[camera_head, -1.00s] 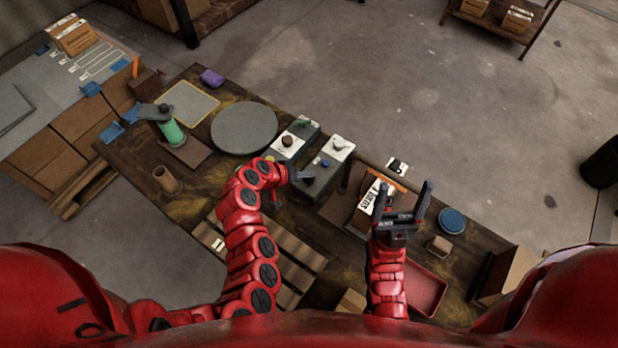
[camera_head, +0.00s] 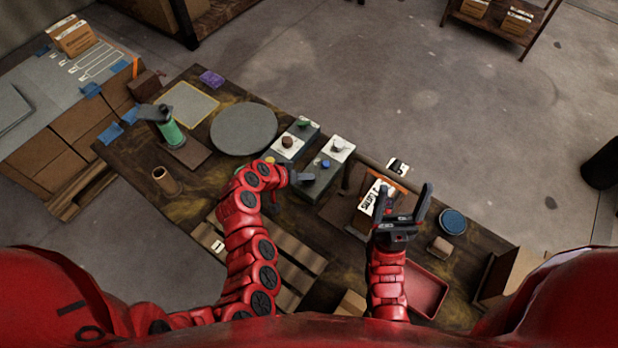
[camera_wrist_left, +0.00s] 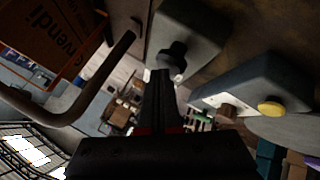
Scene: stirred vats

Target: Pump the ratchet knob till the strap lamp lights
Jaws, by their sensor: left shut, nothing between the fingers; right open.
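My left gripper (camera_head: 301,178) is shut and empty at the near end of the right-hand grey control box (camera_head: 325,176). In the left wrist view its closed fingertips (camera_wrist_left: 161,76) are right beside a black lobed knob (camera_wrist_left: 173,57) on that box; I cannot tell whether they touch it. The gripper largely hides this knob in the head view. The box also carries a blue button (camera_head: 326,163) and a white plate with a small switch (camera_head: 339,147). I cannot identify a strap lamp for certain. My right gripper (camera_head: 405,190) is open and empty above the bench, away from the boxes.
The left-hand control box (camera_head: 314,134) carries a brown knob (camera_head: 288,142). A round grey disc (camera_head: 244,128) and a green bottle (camera_head: 172,132) are further left. A carton (camera_head: 366,207) with an orange strap stands right of the boxes. A red tray (camera_head: 426,290) lies near my right arm.

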